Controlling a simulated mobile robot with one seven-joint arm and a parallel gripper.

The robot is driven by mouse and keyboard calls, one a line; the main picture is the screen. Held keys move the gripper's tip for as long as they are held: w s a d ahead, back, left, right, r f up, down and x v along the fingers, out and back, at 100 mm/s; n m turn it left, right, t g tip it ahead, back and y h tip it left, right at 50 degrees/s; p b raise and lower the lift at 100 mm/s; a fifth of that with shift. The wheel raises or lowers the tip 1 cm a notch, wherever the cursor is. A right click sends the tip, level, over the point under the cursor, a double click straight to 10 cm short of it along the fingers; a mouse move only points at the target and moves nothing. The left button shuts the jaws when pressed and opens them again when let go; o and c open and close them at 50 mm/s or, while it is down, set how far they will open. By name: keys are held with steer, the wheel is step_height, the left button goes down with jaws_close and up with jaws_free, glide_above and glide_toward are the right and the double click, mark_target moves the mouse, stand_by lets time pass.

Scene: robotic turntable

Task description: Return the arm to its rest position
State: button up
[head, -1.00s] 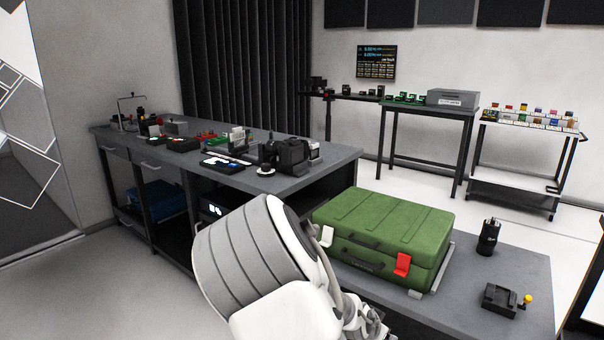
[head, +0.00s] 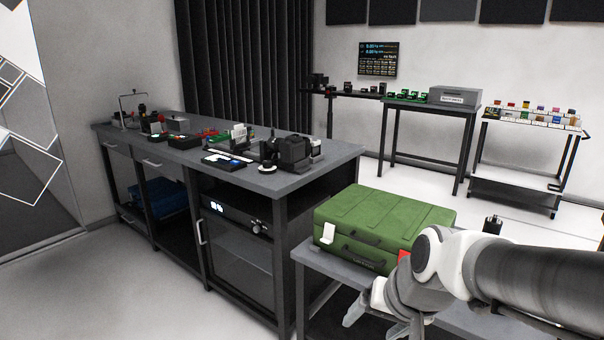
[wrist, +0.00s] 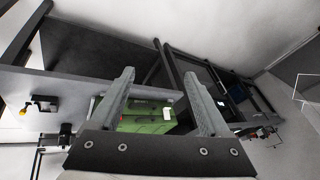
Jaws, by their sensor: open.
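My arm reaches in from the right edge of the head view, in front of the near table. My gripper (head: 380,318) is low in that view, in front of the green case, and its fingers point down and to the left. In the wrist view my gripper (wrist: 158,76) has its two grey fingers spread wide, with nothing held between them. The green case (head: 375,218) lies on the near table, its right front partly hidden by my arm. It also shows in the wrist view (wrist: 145,123), beyond the fingers.
The near table (head: 335,267) carries the case and a black cylinder (head: 493,224), which is partly hidden by my arm. A long workbench (head: 275,183) with small devices stands to the left. Bare floor (head: 130,290) is clear at the lower left.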

steer(key=s+d+r+n+h+p, duration=0.2)
steer(key=s+d+r+n, duration=0.1)
steer(key=s+r, duration=0.55)
step_height(320, 180, up, 18)
steer(key=s+p, duration=0.1)
steer(key=p, duration=1.8)
steer(key=shift+s+a+t, duration=0.2)
steer(key=shift+s+t, duration=0.1)
